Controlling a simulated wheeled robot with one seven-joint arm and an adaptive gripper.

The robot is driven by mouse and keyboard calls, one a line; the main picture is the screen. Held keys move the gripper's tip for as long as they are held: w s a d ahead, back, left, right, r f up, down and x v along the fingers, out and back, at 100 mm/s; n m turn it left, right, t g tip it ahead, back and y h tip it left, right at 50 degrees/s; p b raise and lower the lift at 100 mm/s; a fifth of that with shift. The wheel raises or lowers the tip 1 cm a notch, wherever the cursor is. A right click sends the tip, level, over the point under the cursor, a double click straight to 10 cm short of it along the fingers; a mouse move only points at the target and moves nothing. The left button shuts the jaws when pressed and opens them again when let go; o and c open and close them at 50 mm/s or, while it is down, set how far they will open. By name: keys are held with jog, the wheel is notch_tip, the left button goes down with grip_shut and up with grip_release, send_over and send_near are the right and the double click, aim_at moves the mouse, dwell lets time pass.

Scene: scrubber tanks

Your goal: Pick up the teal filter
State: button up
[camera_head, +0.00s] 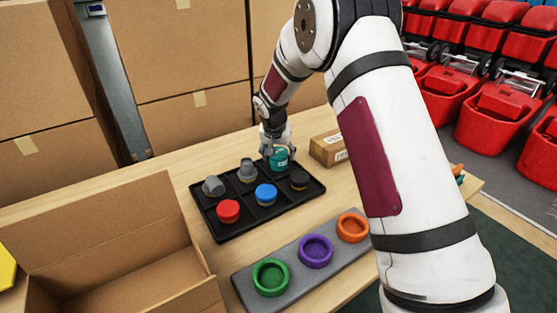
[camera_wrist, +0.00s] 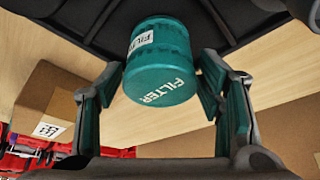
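The teal filter (camera_head: 280,158) is at the back right of the black tray (camera_head: 220,229), directly below my gripper (camera_head: 274,146). In the wrist view the teal filter (camera_wrist: 160,62) shows its top and side with white "FILTER" lettering. My gripper's fingers (camera_wrist: 160,80) stand on either side of it, with narrow gaps between the pads and the filter. The gripper looks open and not closed on it. The filter's base is hard to make out in both views.
A small carton (camera_head: 326,148) stands close to the right. A grey holder (camera_head: 243,281) with coloured rings and an open box (camera_head: 105,240) are nearer.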

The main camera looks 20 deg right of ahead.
jog(key=c, duration=0.7)
jog(key=shift+o, duration=0.2)
